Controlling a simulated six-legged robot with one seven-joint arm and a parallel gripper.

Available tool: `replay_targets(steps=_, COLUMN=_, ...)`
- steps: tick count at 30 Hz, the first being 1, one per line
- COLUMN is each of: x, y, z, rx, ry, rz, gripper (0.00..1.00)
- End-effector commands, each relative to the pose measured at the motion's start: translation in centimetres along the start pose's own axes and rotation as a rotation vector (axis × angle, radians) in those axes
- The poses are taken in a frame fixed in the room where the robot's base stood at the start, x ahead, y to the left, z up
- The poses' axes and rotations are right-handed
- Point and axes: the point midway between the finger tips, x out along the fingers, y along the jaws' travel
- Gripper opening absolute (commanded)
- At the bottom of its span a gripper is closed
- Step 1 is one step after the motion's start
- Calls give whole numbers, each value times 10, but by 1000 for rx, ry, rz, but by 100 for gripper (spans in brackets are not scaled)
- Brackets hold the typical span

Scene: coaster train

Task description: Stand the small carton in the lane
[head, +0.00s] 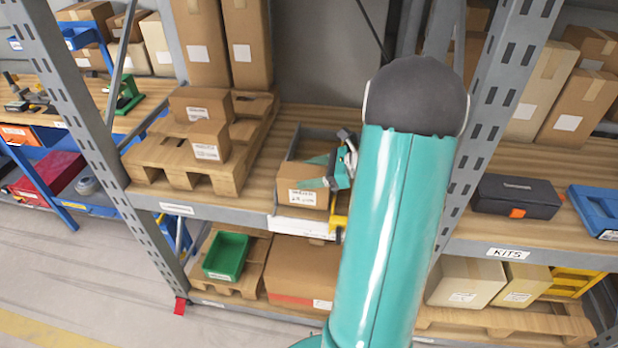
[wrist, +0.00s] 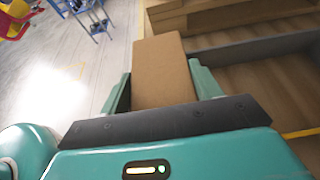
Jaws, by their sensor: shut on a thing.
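The small carton is a brown box with a white label; in the head view the carton (head: 302,187) is at the front end of the lane. My gripper (head: 317,172) is shut on it, with one teal finger on either side. In the wrist view the carton (wrist: 165,72) sits between the two fingers of my gripper (wrist: 163,90). The lane (head: 291,152) has thin grey walls and a white front edge on the middle shelf. I cannot tell whether the carton's bottom touches the lane floor.
A wooden pallet (head: 180,176) with two cartons stands left of the lane. A steel upright (head: 490,110) is to the right, beside a dark case (head: 517,196). A green bin (head: 226,257) and a large carton (head: 300,268) are on the shelf below.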

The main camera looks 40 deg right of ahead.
Motion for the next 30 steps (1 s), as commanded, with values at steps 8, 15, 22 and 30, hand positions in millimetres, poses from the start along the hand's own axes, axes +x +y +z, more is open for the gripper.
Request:
replay_targets(steps=8, x=0, y=-26, z=-10, rx=3, ry=9, rz=-9, gripper=5)
replay_targets(steps=15, x=2, y=-46, z=-11, rx=1, ry=5, rz=-5, gripper=5)
replay_targets(steps=22, x=4, y=-63, z=-12, rx=0, ry=3, rz=-3, gripper=5)
replay_targets(steps=30, x=4, y=-71, z=-13, rx=1, ry=2, rz=-2, gripper=5)
